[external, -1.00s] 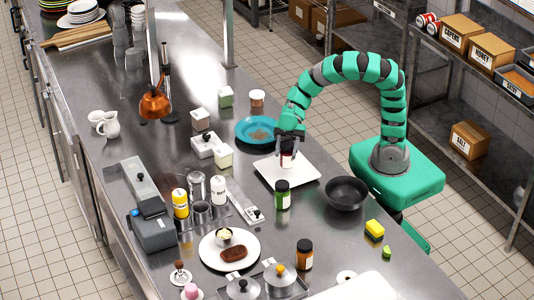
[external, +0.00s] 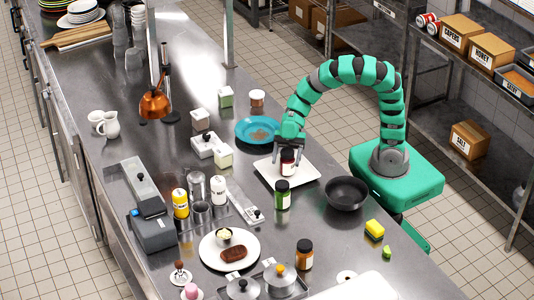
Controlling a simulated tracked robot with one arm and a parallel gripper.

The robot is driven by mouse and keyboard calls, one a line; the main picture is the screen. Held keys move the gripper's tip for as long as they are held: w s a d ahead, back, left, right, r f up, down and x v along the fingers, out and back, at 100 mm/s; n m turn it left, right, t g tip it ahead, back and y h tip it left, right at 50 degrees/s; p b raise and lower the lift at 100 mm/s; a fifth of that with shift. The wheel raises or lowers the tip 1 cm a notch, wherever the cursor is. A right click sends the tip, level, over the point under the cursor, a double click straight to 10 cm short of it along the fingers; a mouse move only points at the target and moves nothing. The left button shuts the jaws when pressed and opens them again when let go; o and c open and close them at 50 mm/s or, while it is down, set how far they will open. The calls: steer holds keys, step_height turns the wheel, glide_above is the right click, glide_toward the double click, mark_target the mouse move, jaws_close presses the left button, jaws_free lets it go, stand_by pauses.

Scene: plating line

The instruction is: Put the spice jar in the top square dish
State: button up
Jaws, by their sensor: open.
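A spice jar with dark red contents, a pale label and a black lid (external: 288,163) stands upright on the white square dish (external: 307,174). My gripper (external: 290,150) is open, pointing down at the jar, with its fingers apart around or just above the lid; whether a finger touches it is too small to tell. A green jar with a black lid (external: 282,196) stands on the counter just in front of the dish. An amber jar with a black lid (external: 304,256) stands further toward the front.
A blue plate (external: 243,131) lies behind left of the dish, and a dark bowl (external: 346,194) stands to its right. A white plate with food (external: 211,258) is at front left. Free counter lies around the amber jar.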

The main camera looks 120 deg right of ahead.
steer(key=shift+s+d+r, duration=0.3)
steer(key=shift+d, duration=0.15)
steer(key=p+v, duration=0.2)
steer(key=v, duration=0.9)
steer(key=shift+p, duration=0.4)
steer(key=shift+a, duration=0.1)
